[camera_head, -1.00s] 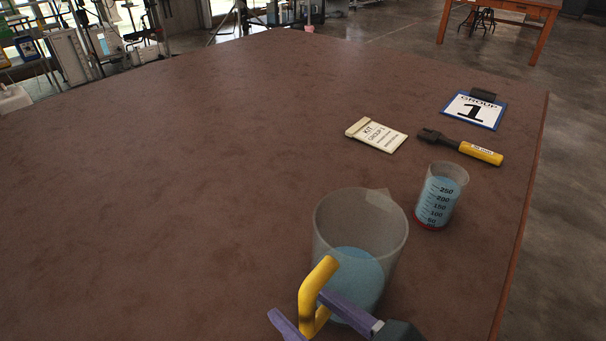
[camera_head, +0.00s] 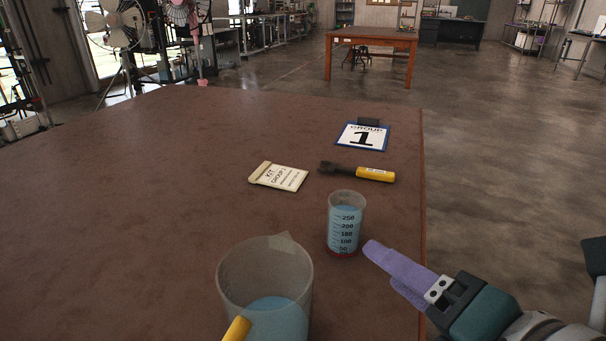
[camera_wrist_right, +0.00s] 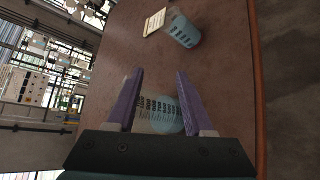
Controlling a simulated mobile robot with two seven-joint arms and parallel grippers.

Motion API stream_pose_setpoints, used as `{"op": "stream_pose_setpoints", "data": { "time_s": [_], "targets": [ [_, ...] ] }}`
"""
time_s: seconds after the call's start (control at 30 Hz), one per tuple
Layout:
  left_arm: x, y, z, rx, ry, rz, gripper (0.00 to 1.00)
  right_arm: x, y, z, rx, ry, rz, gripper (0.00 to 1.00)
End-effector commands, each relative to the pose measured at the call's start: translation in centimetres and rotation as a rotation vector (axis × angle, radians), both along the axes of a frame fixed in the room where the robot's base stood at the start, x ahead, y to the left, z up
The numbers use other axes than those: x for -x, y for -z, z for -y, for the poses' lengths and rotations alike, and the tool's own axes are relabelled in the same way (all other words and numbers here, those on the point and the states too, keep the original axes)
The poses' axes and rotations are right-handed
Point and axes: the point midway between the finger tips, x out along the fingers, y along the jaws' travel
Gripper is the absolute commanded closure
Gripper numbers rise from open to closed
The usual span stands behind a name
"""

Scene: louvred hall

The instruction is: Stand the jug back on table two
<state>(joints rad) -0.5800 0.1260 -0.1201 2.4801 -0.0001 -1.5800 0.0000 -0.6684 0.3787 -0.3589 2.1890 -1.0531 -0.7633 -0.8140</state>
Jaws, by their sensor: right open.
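The jug (camera_head: 235,285) is a large clear vessel holding blue liquid. It stands upright on the brown table (camera_head: 140,210), with its yellow handle (camera_head: 237,330) towards me, cut by the bottom edge of the head view. My right gripper (camera_head: 385,268) is open and empty, to the right of the jug and off its handle. In the right wrist view, a clear vessel with printed marks, seemingly the jug (camera_wrist_right: 157,105), shows beyond and between the spread fingers (camera_wrist_right: 158,90). My left gripper is in neither view.
A graduated beaker (camera_head: 343,222) of blue liquid stands close by the right fingertips in the head view. A kit packet (camera_head: 279,177), a yellow-handled tool (camera_head: 357,172) and a "GROUP 1" sign (camera_head: 362,136) lie beyond. Another table (camera_head: 372,42) stands across open floor.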

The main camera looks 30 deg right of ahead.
Motion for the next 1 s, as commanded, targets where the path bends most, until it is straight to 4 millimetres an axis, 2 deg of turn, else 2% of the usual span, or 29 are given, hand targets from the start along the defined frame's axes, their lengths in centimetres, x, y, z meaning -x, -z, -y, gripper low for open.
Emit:
{"op": "stream_pose_setpoints", "data": {
  "time_s": [0.03, 0.07, 0.13, 0.2, 0.33, 0.5, 0.8, 0.93, 1.0],
  "targets": [
    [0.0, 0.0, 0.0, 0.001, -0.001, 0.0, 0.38, 0.4, 0.3, 1.7, -0.242, 0.225, -0.019, 0.48],
    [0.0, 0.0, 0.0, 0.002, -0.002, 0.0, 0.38, 1.0, 0.9, 2.4, -0.386, 0.358, -0.038, 0.48],
    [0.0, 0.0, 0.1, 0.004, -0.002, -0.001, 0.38, 2.7, 2.2, 2.7, -0.692, 0.634, -0.094, 0.48],
    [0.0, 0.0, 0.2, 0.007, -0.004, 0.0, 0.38, 4.4, 3.3, 1.5, -0.942, 0.862, -0.162, 0.48],
    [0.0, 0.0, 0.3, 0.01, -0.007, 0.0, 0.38, 6.9, 3.8, -1.6, -1.24, 1.146, -0.293, 0.48],
    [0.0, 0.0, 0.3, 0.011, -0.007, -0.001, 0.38, 8.4, 3.6, -3.7, -1.371, 1.287, -0.386, 0.48],
    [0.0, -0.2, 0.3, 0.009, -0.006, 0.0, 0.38, 8.5, 3.5, -3.8, -1.375, 1.294, -0.393, 0.48],
    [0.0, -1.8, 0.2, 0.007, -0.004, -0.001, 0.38, 8.5, 1.8, -3.8, -1.373, 1.293, -0.392, 0.48],
    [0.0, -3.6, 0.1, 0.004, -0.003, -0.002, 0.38, 8.5, 0.1, -3.8, -1.373, 1.293, -0.392, 0.48]
  ]
}}
